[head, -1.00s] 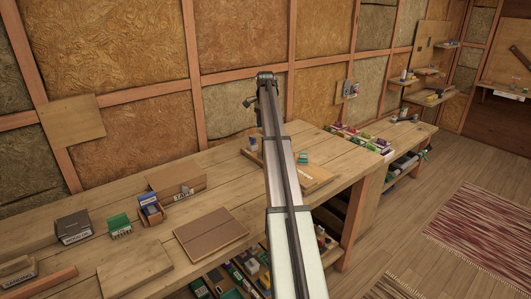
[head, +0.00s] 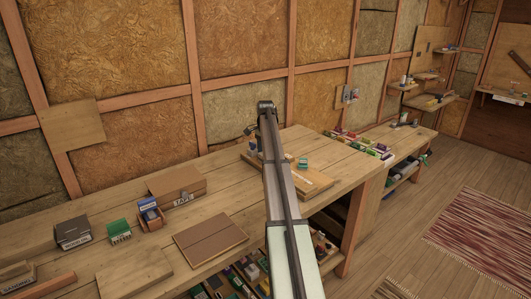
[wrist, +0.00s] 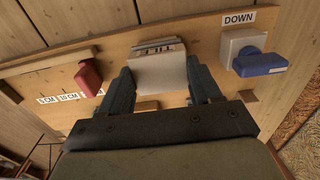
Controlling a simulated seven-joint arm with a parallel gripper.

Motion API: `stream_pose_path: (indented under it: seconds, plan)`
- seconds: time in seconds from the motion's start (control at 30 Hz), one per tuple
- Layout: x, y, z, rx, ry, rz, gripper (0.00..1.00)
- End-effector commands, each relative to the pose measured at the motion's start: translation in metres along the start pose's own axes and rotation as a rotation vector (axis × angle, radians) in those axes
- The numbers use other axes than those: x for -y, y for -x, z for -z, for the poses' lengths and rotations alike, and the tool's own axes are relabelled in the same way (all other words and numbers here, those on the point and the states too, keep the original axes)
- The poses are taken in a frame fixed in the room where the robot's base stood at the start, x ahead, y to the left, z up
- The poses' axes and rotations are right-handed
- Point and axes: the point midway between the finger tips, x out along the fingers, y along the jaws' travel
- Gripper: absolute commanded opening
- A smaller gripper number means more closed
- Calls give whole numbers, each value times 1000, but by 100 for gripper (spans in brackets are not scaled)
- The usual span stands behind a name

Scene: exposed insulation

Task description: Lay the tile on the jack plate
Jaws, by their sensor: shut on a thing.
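In the wrist view my gripper (wrist: 160,90) is shut on a pale, cream-white flat piece (wrist: 158,76), which looks like the tile, held between its two blue-grey fingers. Its far edge lies by a partly covered label on a wooden board (wrist: 140,42). I cannot tell whether the piece touches the board. No part is clearly recognizable as the jack plate. In the head view the board (head: 312,183) lies on the bench, partly behind my arm, which hides the fingers and held piece.
On the board are a red block (wrist: 88,76) left of my gripper, and a blue block (wrist: 260,64) against a white box (wrist: 240,44) near a DOWN label (wrist: 238,19). The insulated wall stands behind.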

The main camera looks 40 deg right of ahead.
Motion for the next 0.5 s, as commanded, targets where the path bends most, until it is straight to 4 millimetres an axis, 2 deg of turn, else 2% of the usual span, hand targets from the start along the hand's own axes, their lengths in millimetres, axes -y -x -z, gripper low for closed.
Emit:
stream_pose_path:
  seconds: [0.27,0.3,0.5]
  plan:
    - [0,-3,0,0,0,0,30]
    - [0,-3,0,0,0,0,67]
    - [0,-2,0,0,0,0,86]
